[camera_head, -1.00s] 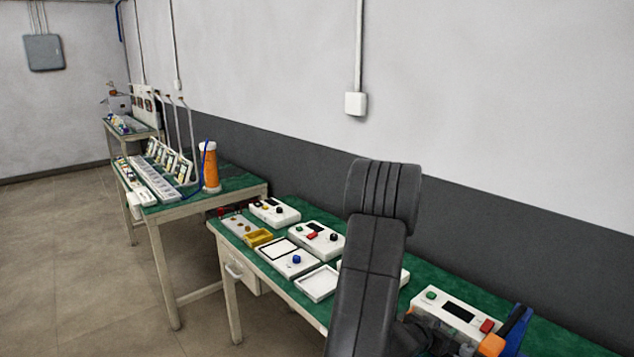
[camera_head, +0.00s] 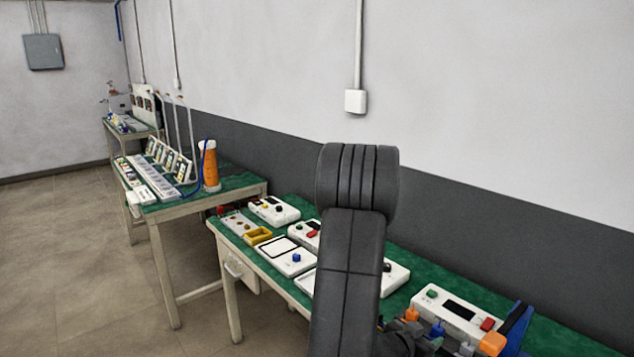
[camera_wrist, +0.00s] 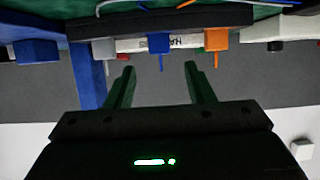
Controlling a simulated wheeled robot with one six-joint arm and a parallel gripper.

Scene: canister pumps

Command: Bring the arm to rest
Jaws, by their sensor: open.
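My gripper (camera_wrist: 160,84) shows in the wrist view with its two dark green fingers apart and nothing between them. Past the fingertips is a white device with lettering (camera_wrist: 150,43), with a blue block (camera_wrist: 160,43) and an orange block (camera_wrist: 216,40) in front of it. They look apart from the fingers. In the head view my dark arm rises over the near bench (camera_head: 440,275) and hides part of its middle. I cannot make out the fingers there.
The near bench carries white devices, including one with a red button (camera_head: 458,312), and a yellow tray (camera_head: 257,236). A blue upright part (camera_head: 516,330) stands at its right end. An orange bottle (camera_head: 210,168) stands on the bench behind. Floor is clear at left.

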